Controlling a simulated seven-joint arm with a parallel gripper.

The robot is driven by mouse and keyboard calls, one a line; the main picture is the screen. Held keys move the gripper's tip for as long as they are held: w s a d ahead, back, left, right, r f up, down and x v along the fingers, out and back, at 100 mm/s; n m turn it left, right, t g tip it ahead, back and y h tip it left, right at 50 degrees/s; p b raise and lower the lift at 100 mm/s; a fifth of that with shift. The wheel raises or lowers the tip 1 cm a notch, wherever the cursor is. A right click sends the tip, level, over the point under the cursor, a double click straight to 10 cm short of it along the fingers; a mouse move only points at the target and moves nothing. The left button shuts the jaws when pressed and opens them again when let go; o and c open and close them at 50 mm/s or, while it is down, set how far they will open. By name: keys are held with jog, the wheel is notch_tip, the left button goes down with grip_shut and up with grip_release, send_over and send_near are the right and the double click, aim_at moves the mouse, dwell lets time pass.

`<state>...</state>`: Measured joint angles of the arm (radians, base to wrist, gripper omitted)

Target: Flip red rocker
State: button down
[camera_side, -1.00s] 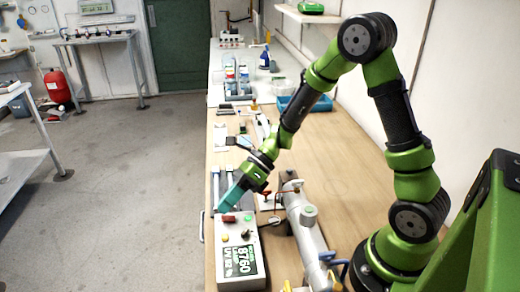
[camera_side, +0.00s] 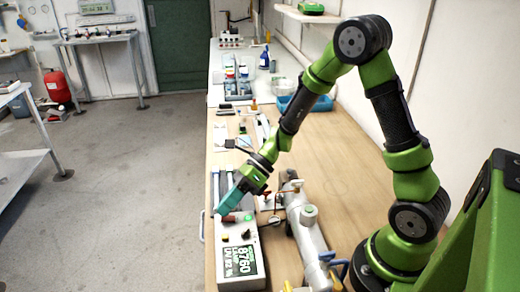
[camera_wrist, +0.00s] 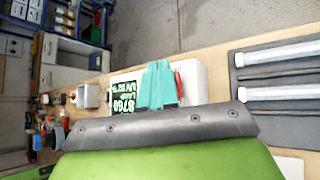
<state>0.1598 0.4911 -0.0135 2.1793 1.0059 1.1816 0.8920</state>
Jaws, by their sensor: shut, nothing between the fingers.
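The red rocker (camera_side: 230,217) is on the top face of a white control box (camera_side: 236,280), near its far end. The box has a dark display (camera_side: 241,261) reading 8760 in green-white digits. My gripper (camera_side: 219,212) has teal fingers, is shut and holds nothing. Its tips are angled down at the box's far left corner, just beside the rocker. In the wrist view the shut fingers (camera_wrist: 158,84) lie over the box, and the red rocker (camera_wrist: 178,83) shows along their right side. I cannot tell whether the fingertips touch the rocker or the box.
A grey pipe-shaped reactor (camera_side: 308,232) with blue handles (camera_side: 327,256) lies right of the box. A red-handled valve (camera_side: 267,195) is near my wrist. Two white tubes (camera_wrist: 282,52) lie in a dark holder in the wrist view. The bench's right middle is clear.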

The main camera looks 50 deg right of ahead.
aim_at(233, 215)
jog(key=shift+a+f, duration=0.1)
jog(key=shift+f, duration=0.3)
dwell(0.6)
jog(key=shift+r, duration=0.1)
jog(key=shift+s+r, duration=0.1)
jog(key=shift+r, duration=0.6)
jog(key=shift+r, duration=0.1)
jog(key=shift+s+d+r, duration=0.1)
jog(key=shift+d+r, duration=0.05)
jog(key=shift+r, duration=0.65)
jog(key=shift+s+d+r, duration=0.1)
jog(key=shift+d+r, duration=0.1)
jog(key=shift+r, duration=0.6)
jog(key=shift+s+d+r, duration=0.1)
jog(key=shift+d+r, duration=0.05)
jog(key=shift+r, duration=0.65)
